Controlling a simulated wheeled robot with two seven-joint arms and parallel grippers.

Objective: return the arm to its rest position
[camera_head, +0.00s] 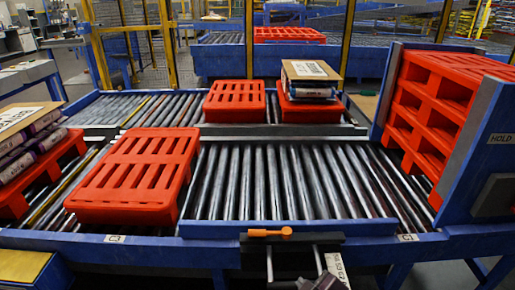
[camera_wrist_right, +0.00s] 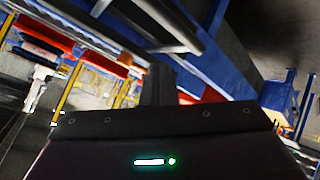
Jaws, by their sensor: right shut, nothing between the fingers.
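My right gripper (camera_head: 320,283) shows only in part at the bottom edge of the head view, just in front of the conveyor's near rail and below the orange handle. In the right wrist view its dark fingers (camera_wrist_right: 158,85) are together with nothing between them. The wrist view is tilted, with blue frames and red pallets in the distance. My left gripper is in neither view.
A red pallet (camera_head: 140,174) lies on the roller conveyor (camera_head: 285,180). An orange handle (camera_head: 266,233) sticks out at the near rail. Stacked red pallets (camera_head: 432,110) stand in a blue holder at right. Sacks (camera_head: 30,137) lie on a pallet at left.

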